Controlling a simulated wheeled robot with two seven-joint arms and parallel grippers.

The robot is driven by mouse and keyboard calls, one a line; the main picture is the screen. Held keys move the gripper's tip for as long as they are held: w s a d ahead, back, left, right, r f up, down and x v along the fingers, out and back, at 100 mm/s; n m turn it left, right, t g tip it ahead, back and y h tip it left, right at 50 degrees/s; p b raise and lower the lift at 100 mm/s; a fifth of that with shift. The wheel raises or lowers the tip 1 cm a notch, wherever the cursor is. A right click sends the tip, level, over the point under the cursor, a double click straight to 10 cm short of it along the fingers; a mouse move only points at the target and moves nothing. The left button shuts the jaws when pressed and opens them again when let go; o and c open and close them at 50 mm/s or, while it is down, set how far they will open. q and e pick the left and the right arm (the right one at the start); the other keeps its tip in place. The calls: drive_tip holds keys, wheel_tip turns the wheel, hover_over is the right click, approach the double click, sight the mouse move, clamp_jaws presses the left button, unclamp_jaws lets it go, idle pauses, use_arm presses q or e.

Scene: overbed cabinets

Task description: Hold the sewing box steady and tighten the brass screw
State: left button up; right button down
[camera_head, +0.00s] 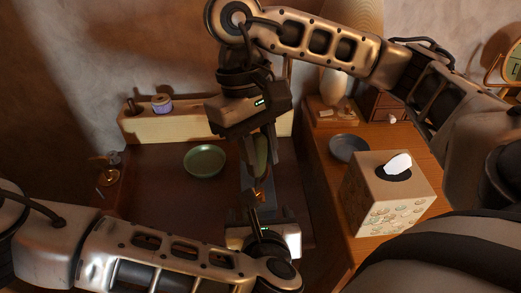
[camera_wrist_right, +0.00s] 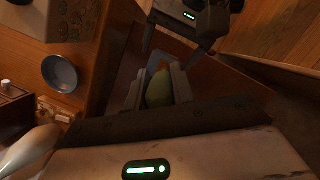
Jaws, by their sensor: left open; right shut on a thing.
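My right gripper (camera_head: 260,158) points down and is shut on a green, rounded handle-like thing (camera_head: 261,149). The wrist view also shows this green thing (camera_wrist_right: 159,90) between the two fingers; its lower end is hidden. Beneath it is a narrow blue-grey surface (camera_head: 249,181), perhaps part of the sewing box; it shows only in part. A small orange-brass spot (camera_head: 259,196) lies near it; I cannot tell whether it is the screw. My left gripper (camera_head: 258,203) is open just below, its fingers apart on either side of the blue-grey strip (camera_wrist_right: 158,62) in the wrist view.
A green dish (camera_head: 205,161) lies left of my right gripper. A cream ledge (camera_head: 160,128) with a purple spool (camera_head: 161,103) runs behind. On the right wooden surface are a tissue box (camera_head: 385,205), a grey-blue bowl (camera_head: 348,149) and a small drawer unit (camera_head: 384,105).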

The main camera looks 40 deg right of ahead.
use_arm(q)
drive_tip(key=shift+x, duration=2.35)
drive_tip(key=c, duration=1)
